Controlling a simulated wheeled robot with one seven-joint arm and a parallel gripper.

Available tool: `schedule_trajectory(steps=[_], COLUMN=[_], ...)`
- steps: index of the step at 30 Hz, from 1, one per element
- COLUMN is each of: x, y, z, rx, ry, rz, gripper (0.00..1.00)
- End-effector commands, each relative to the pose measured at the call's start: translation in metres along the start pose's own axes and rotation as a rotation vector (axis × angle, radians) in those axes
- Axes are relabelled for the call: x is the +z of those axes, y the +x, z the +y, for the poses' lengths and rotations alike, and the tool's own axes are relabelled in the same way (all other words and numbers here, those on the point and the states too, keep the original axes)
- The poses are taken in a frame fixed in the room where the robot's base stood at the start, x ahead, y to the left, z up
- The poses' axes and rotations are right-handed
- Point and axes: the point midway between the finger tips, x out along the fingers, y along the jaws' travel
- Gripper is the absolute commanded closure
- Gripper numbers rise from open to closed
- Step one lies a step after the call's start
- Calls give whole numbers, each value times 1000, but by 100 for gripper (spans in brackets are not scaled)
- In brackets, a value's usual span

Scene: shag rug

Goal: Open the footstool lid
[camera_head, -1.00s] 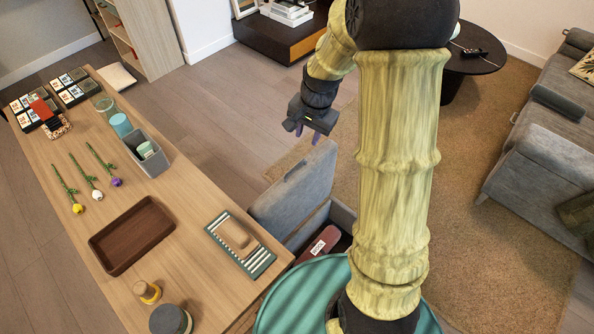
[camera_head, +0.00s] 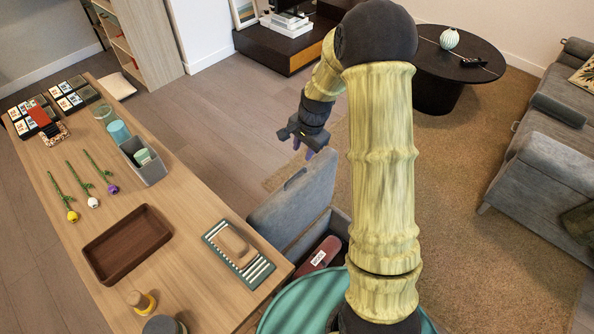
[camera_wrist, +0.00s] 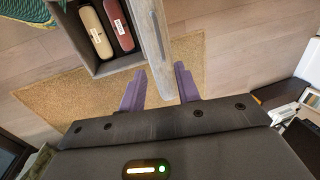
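The grey fabric footstool stands beside the wooden table with its lid (camera_head: 294,207) raised and tilted up on the left side of its box (camera_head: 338,222). A dark red case (camera_head: 320,254) lies inside. In the wrist view the lid (camera_wrist: 153,32) shows nearly edge-on, and the open box (camera_wrist: 84,50) holds a beige case (camera_wrist: 97,32) and the dark red case (camera_wrist: 118,24). My gripper (camera_head: 304,152) is past the lid's top edge.
The wooden table (camera_head: 185,190) at left carries a brown tray (camera_head: 92,252), flowers and a grey bin (camera_head: 150,170). A grey sofa (camera_head: 545,150) is at right and a round black table (camera_head: 465,85) at the back. The rug (camera_head: 470,220) between is clear.

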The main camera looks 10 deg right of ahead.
Motion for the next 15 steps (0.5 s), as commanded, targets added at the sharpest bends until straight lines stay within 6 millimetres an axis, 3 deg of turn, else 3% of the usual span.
schedule_trajectory(steps=[15], x=[1], y=[93], z=[0], rx=[2], ry=[-1], rz=[-2], gripper=[67])
